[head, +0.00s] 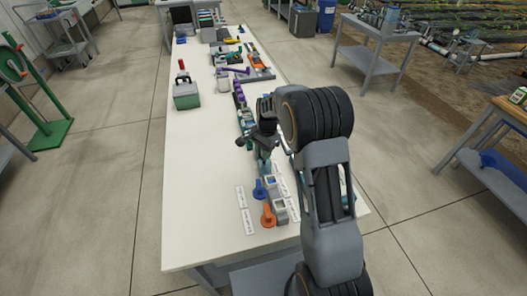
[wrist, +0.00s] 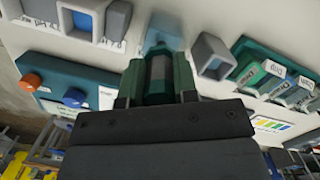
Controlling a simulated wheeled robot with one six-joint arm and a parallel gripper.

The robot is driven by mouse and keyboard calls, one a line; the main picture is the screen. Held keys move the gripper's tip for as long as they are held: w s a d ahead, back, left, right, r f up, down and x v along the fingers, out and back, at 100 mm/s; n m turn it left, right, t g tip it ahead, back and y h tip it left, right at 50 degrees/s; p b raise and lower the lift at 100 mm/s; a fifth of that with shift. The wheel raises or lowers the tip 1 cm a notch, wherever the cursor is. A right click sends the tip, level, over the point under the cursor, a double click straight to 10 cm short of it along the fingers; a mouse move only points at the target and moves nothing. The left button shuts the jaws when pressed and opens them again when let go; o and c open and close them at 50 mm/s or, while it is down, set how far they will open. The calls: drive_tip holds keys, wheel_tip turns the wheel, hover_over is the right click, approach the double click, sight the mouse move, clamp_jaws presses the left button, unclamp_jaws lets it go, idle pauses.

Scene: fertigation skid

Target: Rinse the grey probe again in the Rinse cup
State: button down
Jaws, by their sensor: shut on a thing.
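My gripper (wrist: 158,80) is shut on a grey probe (wrist: 158,70), which sits between its two green finger pads in the wrist view. The probe's lower end is hidden. Just beyond it is a clear bluish cup (wrist: 161,32) on the white bench. A grey square cup (wrist: 211,57) stands to the right, and a blue-lined square holder (wrist: 81,18) to the left. I cannot read which one is the Rinse cup. In the head view my gripper (head: 258,150) is over the bench's middle right, and the probe is not distinguishable there.
A teal rack of labelled bottles (wrist: 268,80) is at the right in the wrist view. A teal unit with an orange knob (wrist: 30,82) and a blue knob (wrist: 74,97) is at the left. A green-grey box (head: 187,95) stands on the white bench (head: 195,180), whose left side is clear.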

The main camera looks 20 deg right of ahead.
drive_tip(key=shift+r, duration=0.45)
drive_tip(key=shift+f, duration=0.2)
drive_tip(key=shift+f+b, duration=0.35)
drive_tip(key=shift+f, duration=0.3)
drive_tip(key=shift+r, duration=0.15)
drive_tip(key=shift+r+p, duration=0.65)
drive_tip(key=shift+r, duration=0.05)
drive_tip(key=shift+f, duration=0.15)
drive_tip(key=shift+f+b, duration=0.55)
drive_tip(key=shift+f, duration=0.15)
